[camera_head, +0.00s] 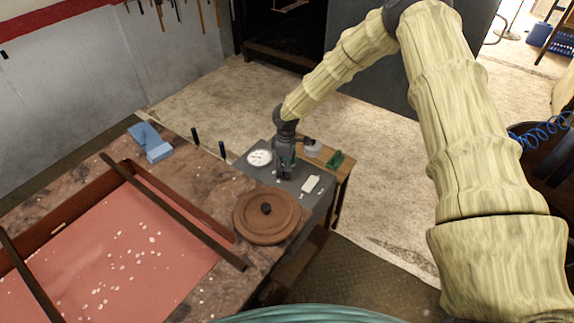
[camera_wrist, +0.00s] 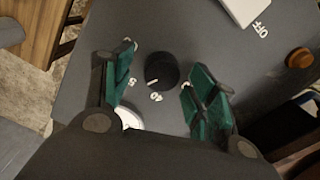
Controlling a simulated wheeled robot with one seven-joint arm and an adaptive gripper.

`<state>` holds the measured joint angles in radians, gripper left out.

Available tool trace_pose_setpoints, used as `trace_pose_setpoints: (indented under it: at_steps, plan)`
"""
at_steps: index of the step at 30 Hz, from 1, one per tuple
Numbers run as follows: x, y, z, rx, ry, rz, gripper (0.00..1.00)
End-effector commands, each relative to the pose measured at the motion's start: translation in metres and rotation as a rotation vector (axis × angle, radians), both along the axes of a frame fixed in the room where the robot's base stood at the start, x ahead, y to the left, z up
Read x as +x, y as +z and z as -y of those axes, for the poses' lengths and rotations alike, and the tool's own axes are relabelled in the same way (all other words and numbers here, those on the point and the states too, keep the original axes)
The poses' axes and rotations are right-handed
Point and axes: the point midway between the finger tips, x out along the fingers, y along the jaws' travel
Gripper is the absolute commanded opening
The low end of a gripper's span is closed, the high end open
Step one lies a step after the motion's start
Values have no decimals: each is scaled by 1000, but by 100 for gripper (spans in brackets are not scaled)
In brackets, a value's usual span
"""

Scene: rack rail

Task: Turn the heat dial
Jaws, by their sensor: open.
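The heat dial (camera_wrist: 161,71) is a round black knob with a pale pointer mark, on the grey panel (camera_wrist: 70,95). White numerals stand around it, with "40" readable just below. My gripper (camera_wrist: 160,85) is open, with one green-padded finger on each side of the dial and a visible gap on both sides. I cannot tell how far the fingertips are above the panel. In the head view my gripper (camera_head: 284,172) points down over the grey panel (camera_head: 308,200) and hides the dial.
A white gauge (camera_head: 259,157) and a white block-shaped switch (camera_head: 311,184) are on the panel beside my gripper. A round brown lid (camera_head: 266,216) with a dark knob lies in front. A green object (camera_head: 335,160) is on the wooden stand behind. An orange-brown knob (camera_wrist: 299,57) is at right.

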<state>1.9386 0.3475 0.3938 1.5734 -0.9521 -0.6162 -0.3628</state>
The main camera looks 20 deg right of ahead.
Motion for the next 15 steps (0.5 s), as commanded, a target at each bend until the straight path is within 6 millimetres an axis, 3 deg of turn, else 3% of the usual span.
trace_pose_setpoints:
  at_steps: [14, 15]
  plan:
    - [0, -7, 0, 0, 0, 0, 58]
    - [0, -7, 0, 0, 0, 0, 50]
